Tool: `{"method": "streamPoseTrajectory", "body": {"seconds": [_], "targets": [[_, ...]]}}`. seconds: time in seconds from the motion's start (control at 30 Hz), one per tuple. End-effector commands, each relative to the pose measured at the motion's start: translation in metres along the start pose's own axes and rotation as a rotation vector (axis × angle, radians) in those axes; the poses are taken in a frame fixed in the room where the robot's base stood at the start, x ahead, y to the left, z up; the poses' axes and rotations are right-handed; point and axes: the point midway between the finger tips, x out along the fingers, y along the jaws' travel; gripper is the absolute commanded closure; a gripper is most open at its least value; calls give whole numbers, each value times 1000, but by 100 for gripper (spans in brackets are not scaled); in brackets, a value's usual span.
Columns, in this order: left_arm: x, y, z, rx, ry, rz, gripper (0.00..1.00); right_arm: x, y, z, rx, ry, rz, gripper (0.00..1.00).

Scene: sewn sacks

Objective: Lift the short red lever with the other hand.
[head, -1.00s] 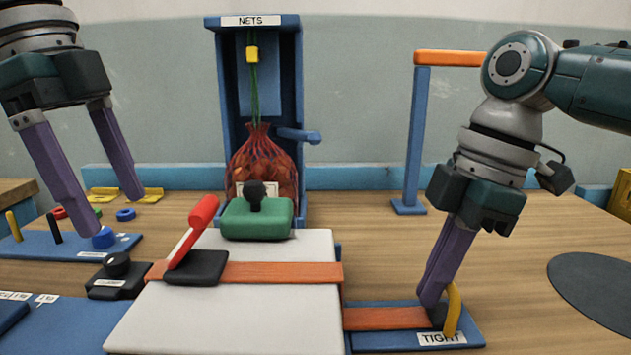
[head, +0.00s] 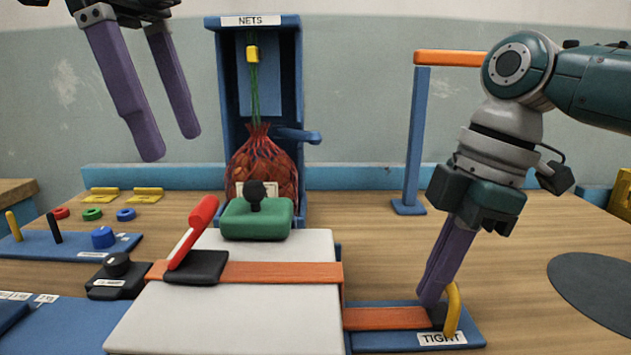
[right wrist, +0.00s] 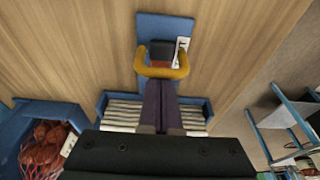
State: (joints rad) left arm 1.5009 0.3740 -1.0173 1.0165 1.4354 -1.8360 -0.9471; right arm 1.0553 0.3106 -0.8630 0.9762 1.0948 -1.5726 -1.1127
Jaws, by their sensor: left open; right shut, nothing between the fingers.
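The short red lever (head: 192,230) slants up to the right from a black buckle (head: 196,267) on the orange strap (head: 280,272), which crosses a pale sack or block (head: 230,310). My left gripper (head: 168,147) is open and empty, in the air above and left of the lever, well apart from it. My right gripper (head: 430,298) is shut with nothing between its fingers, low at the strap's right end beside a yellow loop handle (head: 453,308). In the right wrist view the yellow handle (right wrist: 163,72) curves across the fingertips (right wrist: 160,88); I cannot tell whether they touch.
A green block with a black knob (head: 257,218) sits just behind the lever. The blue NETS stand (head: 290,80) holds a red net sack (head: 262,165). A blue post (head: 416,140) stands right.

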Motion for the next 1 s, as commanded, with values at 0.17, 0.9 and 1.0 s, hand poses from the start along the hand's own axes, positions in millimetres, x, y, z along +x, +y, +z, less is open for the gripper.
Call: {"method": "streamPoseTrajectory", "body": {"seconds": [0.17,0.9,1.0], "targets": [[30,1,1,-1,-1,4,20,1,0,3,4,-8,-1,100],[80,0,0,0,0,0,20,1,0,3,4,-7,-1,100],[80,0,0,0,0,0,27,1,0,3,4,-7,-1,100]]}}
